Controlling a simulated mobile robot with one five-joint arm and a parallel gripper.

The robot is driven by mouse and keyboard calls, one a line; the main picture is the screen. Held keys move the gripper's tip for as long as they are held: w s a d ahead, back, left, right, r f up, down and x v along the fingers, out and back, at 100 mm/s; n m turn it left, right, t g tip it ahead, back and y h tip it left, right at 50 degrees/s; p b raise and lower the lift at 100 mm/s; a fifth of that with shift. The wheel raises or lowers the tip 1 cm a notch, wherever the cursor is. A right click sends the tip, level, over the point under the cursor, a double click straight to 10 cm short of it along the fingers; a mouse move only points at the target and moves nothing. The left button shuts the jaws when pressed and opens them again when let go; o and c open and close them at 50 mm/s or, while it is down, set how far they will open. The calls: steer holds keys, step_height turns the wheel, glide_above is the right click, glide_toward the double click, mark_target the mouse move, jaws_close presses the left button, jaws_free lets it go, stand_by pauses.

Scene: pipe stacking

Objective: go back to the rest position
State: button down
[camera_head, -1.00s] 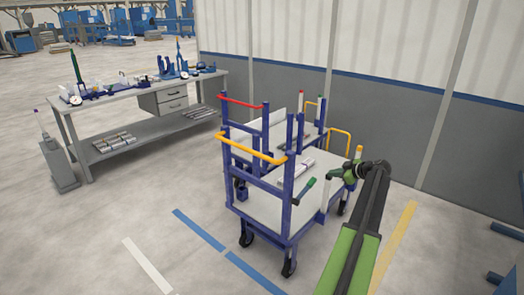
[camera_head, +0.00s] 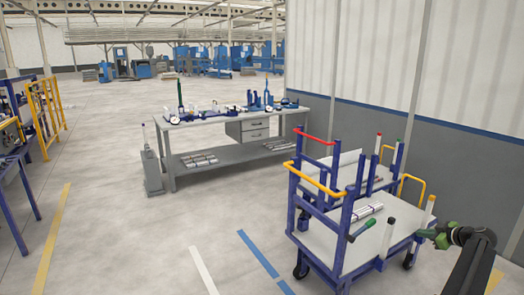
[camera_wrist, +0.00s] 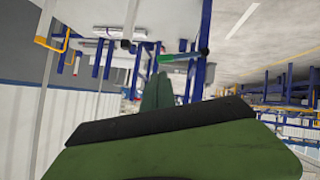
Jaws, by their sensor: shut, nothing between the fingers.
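My gripper (camera_head: 424,235) is at the right of the head view, beside the near cart's right side and about level with its white deck. In the wrist view the green fingers (camera_wrist: 162,90) are together and nothing is between them. The near blue cart (camera_head: 330,239) has a yellow handle and a white deck. A bundle of light pipes (camera_head: 366,212) lies on that deck, apart from my gripper.
A second cart with a red handle (camera_head: 314,136) stands behind. A grey workbench (camera_head: 215,131) with tools is further back. A wall (camera_head: 400,130) runs along the right. Blue and yellow racks (camera_head: 45,110) stand at the left. Open floor (camera_head: 120,210) lies left of the carts.

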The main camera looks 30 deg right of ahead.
steer(key=w+a+r+n+y+p, duration=0.1)
steer(key=w+a+n+y, duration=0.1)
steer(key=w+a, duration=0.85)
steer(key=w+a+r+n+y+p, duration=0.2)
steer(key=w+a, duration=0.6)
steer(key=w, duration=0.6)
steer(key=w+a+n+g+y+p, duration=0.15)
steer(key=w+a, duration=0.45)
steer(key=a, duration=0.7)
steer(key=w+a+n+g+y+p, duration=0.1)
steer(key=w+a+n+y, duration=0.15)
steer(key=w+a, duration=0.7)
steer(key=s+a+f+n+g+p, duration=0.1)
steer(key=s+a+g+p, duration=0.2)
steer(key=a, duration=1.6)
steer(key=s+a+f+g, duration=0.1)
steer(key=s+a+g, duration=0.3)
steer(key=a, duration=1.5)
steer(key=s+a+f+m+h+p, duration=0.1)
steer(key=s+a+f+m+h, duration=0.15)
steer(key=s+a, duration=0.7)
steer(key=s+d+m+g+h, duration=0.2)
steer(key=s+d+m+h, duration=0.1)
steer(key=s+d+m, duration=0.4)
steer(key=shift+s+d+f+m, duration=0.2)
steer(key=shift+s+d+m, duration=0.2)
steer(key=shift+m, duration=0.45)
